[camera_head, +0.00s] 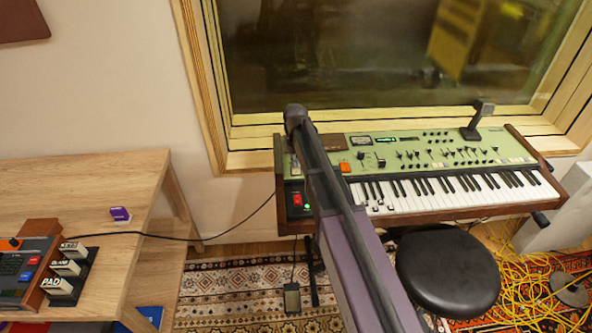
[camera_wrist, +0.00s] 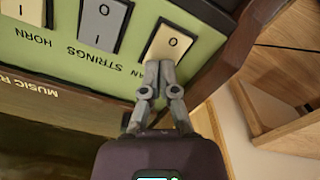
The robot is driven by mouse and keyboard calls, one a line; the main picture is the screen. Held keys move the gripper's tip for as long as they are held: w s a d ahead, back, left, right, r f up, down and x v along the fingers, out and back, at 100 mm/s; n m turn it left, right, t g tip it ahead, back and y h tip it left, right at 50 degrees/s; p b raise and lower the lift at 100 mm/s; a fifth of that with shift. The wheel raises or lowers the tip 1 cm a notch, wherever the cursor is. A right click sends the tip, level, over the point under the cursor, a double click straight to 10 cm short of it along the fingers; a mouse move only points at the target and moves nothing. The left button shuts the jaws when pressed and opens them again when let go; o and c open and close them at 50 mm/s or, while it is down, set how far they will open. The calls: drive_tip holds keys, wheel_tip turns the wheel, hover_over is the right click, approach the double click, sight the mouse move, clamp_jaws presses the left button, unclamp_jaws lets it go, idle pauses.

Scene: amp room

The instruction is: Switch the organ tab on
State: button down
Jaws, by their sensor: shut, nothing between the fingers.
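In the wrist view the organ tab (camera_wrist: 170,42) is a cream rocker in a black frame on the green panel. An "O" shows at its far end, and its near end is covered by my fingertips. Its label is partly hidden; only "AN" reads. My gripper (camera_wrist: 158,66) is shut and empty, with its fingertips at the near edge of this tab; I cannot tell whether they touch it. In the head view my arm crosses in front of the keyboard's left part, and the gripper and organ tab cannot be made out there.
The grey strings tab (camera_wrist: 103,22) and cream horn tab (camera_wrist: 25,10) sit beside the organ tab. The green keyboard (camera_head: 440,155) stands below the window. A black stool (camera_head: 447,270) is in front, yellow cables (camera_head: 520,275) lie right, and a wooden desk (camera_head: 85,190) stands left.

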drive_tip(key=shift+f, duration=0.2)
drive_tip(key=shift+r, duration=0.15)
drive_tip(key=shift+r+p, duration=3.4)
drive_tip(key=s+d+r+m+p, duration=0.1)
drive_tip(key=s+d+m, duration=0.2)
drive_tip(key=s, duration=0.9)
drive_tip(key=s+d+r+m+p, duration=0.2)
drive_tip(key=s+d, duration=0.5)
drive_tip(key=s, duration=0.5)
drive_tip(key=shift+s+m, duration=0.35)
drive_tip(key=shift+m, duration=0.15)
